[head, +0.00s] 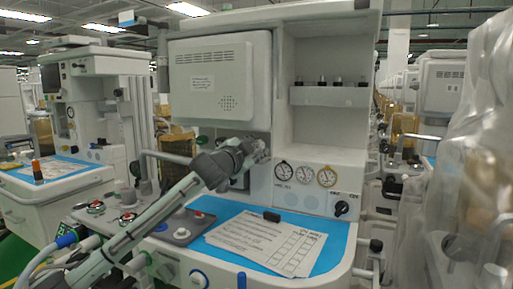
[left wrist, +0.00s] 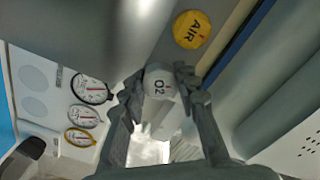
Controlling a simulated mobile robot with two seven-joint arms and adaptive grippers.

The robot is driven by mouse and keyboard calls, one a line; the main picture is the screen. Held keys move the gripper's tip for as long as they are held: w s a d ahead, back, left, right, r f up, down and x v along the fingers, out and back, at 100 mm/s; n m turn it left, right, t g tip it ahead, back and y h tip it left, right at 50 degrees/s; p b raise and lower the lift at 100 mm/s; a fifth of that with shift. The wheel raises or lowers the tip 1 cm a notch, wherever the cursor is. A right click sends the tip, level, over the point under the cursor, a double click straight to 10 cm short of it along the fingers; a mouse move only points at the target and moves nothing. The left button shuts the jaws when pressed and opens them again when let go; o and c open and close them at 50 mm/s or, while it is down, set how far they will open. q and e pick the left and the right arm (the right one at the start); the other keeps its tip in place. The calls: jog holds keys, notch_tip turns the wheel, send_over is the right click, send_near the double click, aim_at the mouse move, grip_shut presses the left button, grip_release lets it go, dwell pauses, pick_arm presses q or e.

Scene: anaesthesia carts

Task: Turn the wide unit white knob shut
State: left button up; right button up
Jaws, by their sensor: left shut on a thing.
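The white knob (left wrist: 159,84), marked O2, shows in the left wrist view between the two fingers of my left gripper (left wrist: 158,88). The fingers are closed on its sides. In the head view my left gripper (head: 254,152) reaches to the front of the wide unit (head: 330,135), left of its gauges, and mostly hides the knob. A yellow knob (left wrist: 192,30) marked AIR sits beside the white one, apart from the fingers. My right gripper does not show.
Three round gauges (head: 305,174) and a black knob (head: 341,208) are right of the gripper. Papers (head: 265,240) and a small black object (head: 271,215) lie on the blue worktop (head: 335,232). A plastic-draped unit (head: 475,160) stands at the right.

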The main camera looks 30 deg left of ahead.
pick_arm(q)
jog(key=m, duration=0.6)
dwell(0.7)
jog(key=o, duration=0.9)
